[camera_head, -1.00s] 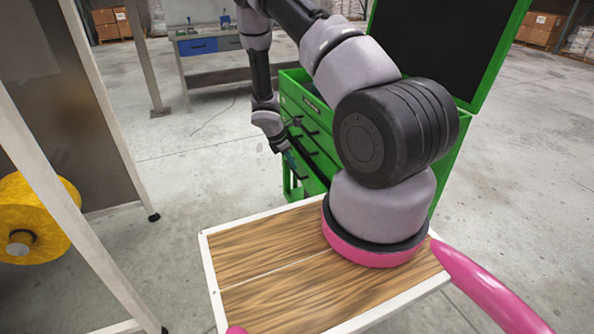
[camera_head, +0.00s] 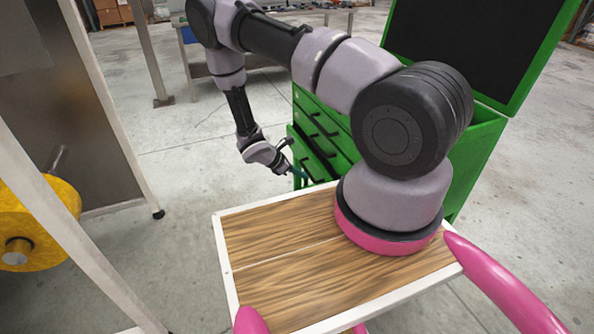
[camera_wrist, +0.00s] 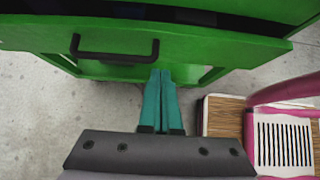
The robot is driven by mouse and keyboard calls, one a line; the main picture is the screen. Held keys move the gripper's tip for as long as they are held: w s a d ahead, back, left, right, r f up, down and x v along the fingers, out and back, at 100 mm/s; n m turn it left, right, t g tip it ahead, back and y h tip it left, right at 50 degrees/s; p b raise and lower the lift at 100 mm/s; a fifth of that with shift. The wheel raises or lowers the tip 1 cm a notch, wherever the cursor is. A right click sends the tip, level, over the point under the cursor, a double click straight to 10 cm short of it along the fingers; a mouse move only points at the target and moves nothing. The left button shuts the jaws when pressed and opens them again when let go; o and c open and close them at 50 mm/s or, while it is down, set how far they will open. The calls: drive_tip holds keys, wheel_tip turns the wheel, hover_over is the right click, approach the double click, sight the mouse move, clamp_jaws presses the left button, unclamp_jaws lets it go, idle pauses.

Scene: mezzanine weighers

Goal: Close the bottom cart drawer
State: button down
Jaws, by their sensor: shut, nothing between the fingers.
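The green cart (camera_head: 480,150) stands behind my wooden-topped base, and its drawers with black handles face left. In the wrist view a green drawer front (camera_wrist: 210,45) with a black bar handle (camera_wrist: 115,55) is close ahead. A dark gap behind its top edge suggests that this drawer stands partly out. It seems to be the lowest one; my arm hides part of the stack in the head view. My gripper (camera_wrist: 161,75) is shut and empty, its teal fingertips at the drawer front just right of the handle. I cannot tell whether they touch. It is low beside the drawers in the head view (camera_head: 303,176).
A grey metal frame (camera_head: 105,110) with a yellow roll (camera_head: 40,220) stands at the left. A workbench (camera_head: 200,55) is at the back. The concrete floor (camera_head: 210,165) between frame and cart is clear.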

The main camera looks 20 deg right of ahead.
sight(325, 180)
drive_tip(key=d+f, duration=0.1)
drive_tip(key=d, duration=0.1)
drive_tip(key=d+f, duration=0.1)
drive_tip(key=d, duration=0.1)
drive_tip(key=d+f, duration=0.1)
drive_tip(key=d, duration=0.1)
drive_tip(key=shift+w+d+f, duration=0.1)
drive_tip(key=shift+d+f, duration=0.05)
drive_tip(key=shift+f, duration=0.05)
drive_tip(key=shift+d, duration=0.5)
drive_tip(key=shift+d, duration=2.5)
drive_tip(key=shift+r, duration=0.1)
